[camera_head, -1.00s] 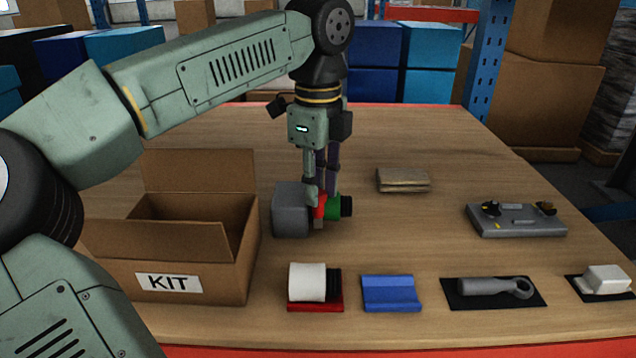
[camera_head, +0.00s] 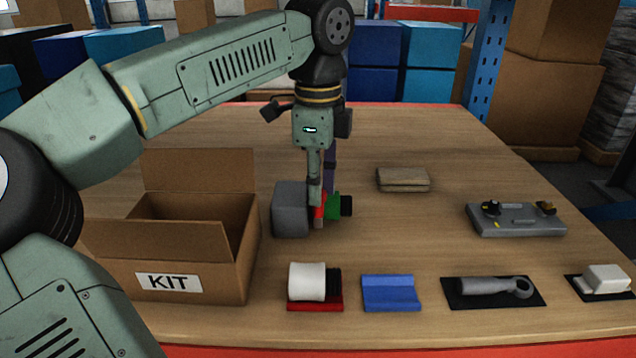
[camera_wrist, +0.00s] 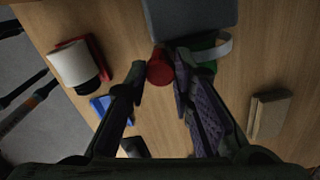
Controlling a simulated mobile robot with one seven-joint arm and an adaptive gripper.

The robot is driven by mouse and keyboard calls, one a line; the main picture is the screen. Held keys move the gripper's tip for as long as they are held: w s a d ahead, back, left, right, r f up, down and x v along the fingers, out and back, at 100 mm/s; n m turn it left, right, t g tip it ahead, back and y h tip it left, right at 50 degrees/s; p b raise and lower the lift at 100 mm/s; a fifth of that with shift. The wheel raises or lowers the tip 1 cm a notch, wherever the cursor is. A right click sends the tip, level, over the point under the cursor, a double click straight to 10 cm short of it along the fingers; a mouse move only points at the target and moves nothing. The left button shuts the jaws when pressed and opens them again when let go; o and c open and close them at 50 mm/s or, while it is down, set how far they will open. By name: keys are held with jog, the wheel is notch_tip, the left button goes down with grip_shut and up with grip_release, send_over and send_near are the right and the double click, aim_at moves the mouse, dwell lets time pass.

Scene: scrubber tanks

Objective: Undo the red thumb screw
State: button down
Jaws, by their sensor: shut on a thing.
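The red thumb screw (camera_wrist: 160,68) shows between my fingertips in the wrist view. In the head view only a sliver of the red screw (camera_head: 319,209) shows, beside the grey block (camera_head: 290,210) that stands on the table. My gripper (camera_head: 319,222) points straight down and is shut on the screw; it also shows in the wrist view (camera_wrist: 160,78). A green part with a black end (camera_head: 338,206) sticks out to the right of the screw, close behind my fingers. My fingers hide most of the screw in the head view.
An open cardboard box marked KIT (camera_head: 215,275) stands at left. In front lie a white roll (camera_head: 307,281), a blue tray (camera_head: 390,293) and a grey tool (camera_head: 490,287). Tan pads (camera_head: 403,180) and a grey controller (camera_head: 517,219) lie to the right. The table behind the block is clear.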

jog(key=c, duration=1.4)
grip_release()
jog(key=shift+r, duration=0.1)
notch_tip(320, 180, up, 7)
jog(key=shift+r, duration=0.15)
